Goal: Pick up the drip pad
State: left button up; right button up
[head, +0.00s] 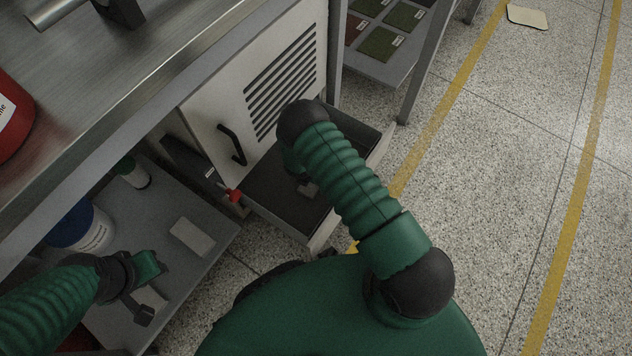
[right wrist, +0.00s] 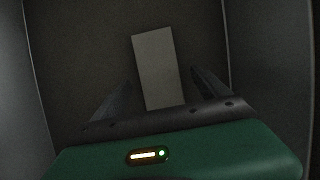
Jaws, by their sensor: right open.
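A pale flat rectangular pad, which looks like the drip pad (right wrist: 157,65), lies on the dark floor of an open drawer (right wrist: 85,45) in the right wrist view. My right gripper (right wrist: 162,80) is open, with one finger on each side of the pad's near part; I cannot tell whether they touch it. In the head view my right arm reaches into the drawer (head: 262,192) below a vented cabinet front, and the arm hides most of that gripper. My left gripper (head: 145,288) hangs over the lower shelf at the left; its finger opening is unclear.
The lower shelf (head: 228,226) holds a pale flat card (head: 192,237), a blue-lidded tub (head: 82,228) and a small green-capped bottle (head: 133,174). The drawer's walls stand close around my right gripper. A steel worktop (head: 150,60) overhangs the shelf.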

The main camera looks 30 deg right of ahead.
jog(key=x, duration=0.2)
jog(key=shift+a+f+b, duration=0.1)
jog(key=shift+f+b, duration=0.3)
jog(key=shift+f, duration=0.05)
jog(key=shift+a+r, duration=0.1)
jog(key=shift+r, duration=0.15)
jog(key=c, duration=1.4)
